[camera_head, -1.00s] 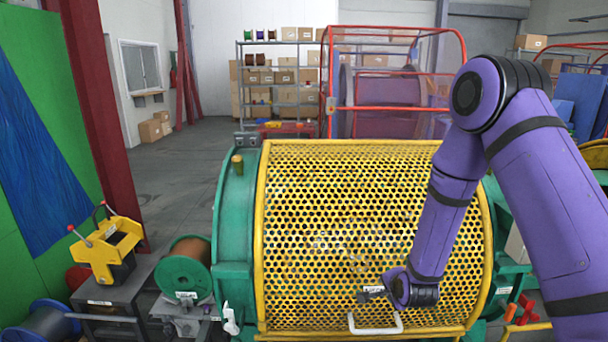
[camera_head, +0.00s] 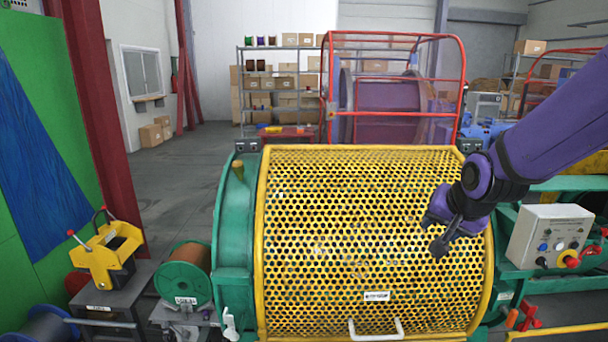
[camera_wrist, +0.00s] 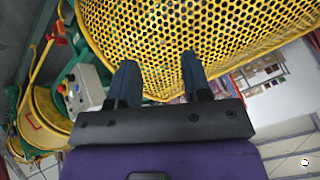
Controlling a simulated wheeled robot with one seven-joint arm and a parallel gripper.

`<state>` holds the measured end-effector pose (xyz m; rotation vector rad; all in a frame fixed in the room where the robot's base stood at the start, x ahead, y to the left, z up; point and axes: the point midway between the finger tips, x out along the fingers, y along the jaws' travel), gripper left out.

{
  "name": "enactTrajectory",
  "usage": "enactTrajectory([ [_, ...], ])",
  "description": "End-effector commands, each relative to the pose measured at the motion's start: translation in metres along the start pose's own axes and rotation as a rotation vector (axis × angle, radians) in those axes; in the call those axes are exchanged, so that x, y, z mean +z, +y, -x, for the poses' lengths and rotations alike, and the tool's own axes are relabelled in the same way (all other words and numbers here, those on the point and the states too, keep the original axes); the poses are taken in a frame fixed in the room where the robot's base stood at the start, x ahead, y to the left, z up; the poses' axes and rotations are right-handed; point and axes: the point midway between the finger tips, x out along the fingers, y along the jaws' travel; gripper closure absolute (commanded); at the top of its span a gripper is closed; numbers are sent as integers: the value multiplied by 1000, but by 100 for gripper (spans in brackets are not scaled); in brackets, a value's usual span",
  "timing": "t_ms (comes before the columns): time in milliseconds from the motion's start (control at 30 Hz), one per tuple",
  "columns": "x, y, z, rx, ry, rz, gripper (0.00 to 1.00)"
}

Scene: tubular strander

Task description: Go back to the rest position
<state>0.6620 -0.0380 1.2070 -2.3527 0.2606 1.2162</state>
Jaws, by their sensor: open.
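My gripper (camera_head: 440,246) is in front of the right part of the yellow perforated guard (camera_head: 350,220) in the head view, with my purple arm coming in from the right. In the wrist view my gripper (camera_wrist: 160,82) shows two dark fingers spread apart with nothing between them. The yellow guard (camera_wrist: 205,35) fills the top of the wrist view beyond the fingertips. The guard is down over the green machine frame (camera_head: 233,255). Its white handle (camera_head: 376,335) at the bottom front is free of my gripper.
A control box (camera_head: 548,237) with buttons and a red knob stands right of the guard. A copper-coloured spool (camera_head: 185,270) and a yellow device (camera_head: 105,250) on a grey stand are at left. A red-framed cage (camera_head: 395,90) stands behind. The left aisle floor is clear.

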Motion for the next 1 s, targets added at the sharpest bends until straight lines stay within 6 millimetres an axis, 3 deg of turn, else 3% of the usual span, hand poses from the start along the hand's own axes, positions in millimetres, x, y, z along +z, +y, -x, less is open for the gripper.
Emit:
enactTrajectory([
  [33,1,2,18,3,0,28,56],
  [200,12,13,69,24,-27,136,56],
  [600,60,52,178,68,-100,379,56],
  [800,86,71,213,82,-133,470,56],
  [1000,97,79,226,88,-151,507,56],
])
